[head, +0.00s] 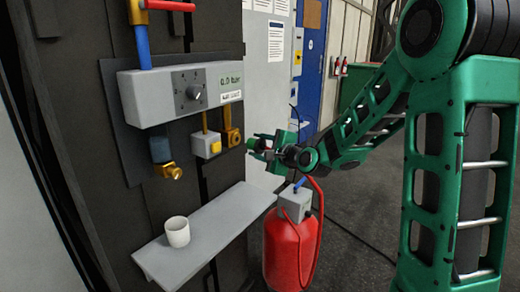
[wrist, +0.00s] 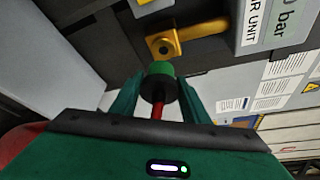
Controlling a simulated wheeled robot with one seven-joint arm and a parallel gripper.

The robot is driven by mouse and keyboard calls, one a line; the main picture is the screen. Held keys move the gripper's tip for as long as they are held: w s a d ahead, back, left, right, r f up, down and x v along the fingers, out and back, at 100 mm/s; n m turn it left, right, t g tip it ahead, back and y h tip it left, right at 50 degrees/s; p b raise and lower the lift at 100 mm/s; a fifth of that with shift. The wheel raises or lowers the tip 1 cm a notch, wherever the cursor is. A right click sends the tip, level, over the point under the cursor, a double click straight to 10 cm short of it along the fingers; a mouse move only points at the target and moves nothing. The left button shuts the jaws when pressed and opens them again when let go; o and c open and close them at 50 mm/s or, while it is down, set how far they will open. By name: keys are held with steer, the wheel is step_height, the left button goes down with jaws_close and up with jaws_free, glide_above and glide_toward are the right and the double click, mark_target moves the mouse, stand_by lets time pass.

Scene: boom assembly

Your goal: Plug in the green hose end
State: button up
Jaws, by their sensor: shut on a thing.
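My gripper (head: 260,145) is shut on the green hose end, just right of the wall unit. In the wrist view the green hose end (wrist: 160,69) sits between the fingers of my gripper (wrist: 158,92), with a black collar and a red hose behind it. A brass elbow fitting with a round opening (wrist: 165,47) lies just beyond the green tip; I see no contact between them. In the head view this brass fitting (head: 232,137) hangs at the right of the grey unit (head: 180,92), a short gap left of my gripper.
A second brass fitting (head: 168,171) hangs at the lower left. A small box with a yellow button (head: 208,145) is between the fittings. A white cup (head: 177,232) stands on a grey shelf (head: 225,212) below. A red tank (head: 290,245) with the red hose stands below my gripper.

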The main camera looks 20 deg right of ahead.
mark_target(248, 143)
steer(key=shift+w+a, duration=0.65)
steer(key=shift+w, duration=0.25)
steer(key=shift+w+a, duration=0.65)
steer(key=shift+w, duration=0.25)
steer(key=shift+s+a+r, duration=0.1)
steer(key=shift+r, duration=0.1)
stand_by(0.6)
steer(key=shift+w+a, duration=0.3)
steer(key=shift+w, duration=0.15)
stand_by(0.5)
steer(key=o, duration=1.1)
steer(key=shift+c, duration=0.2)
steer(key=v, duration=1)
steer(key=shift+s+d, duration=0.1)
steer(key=shift+s, duration=0.2)
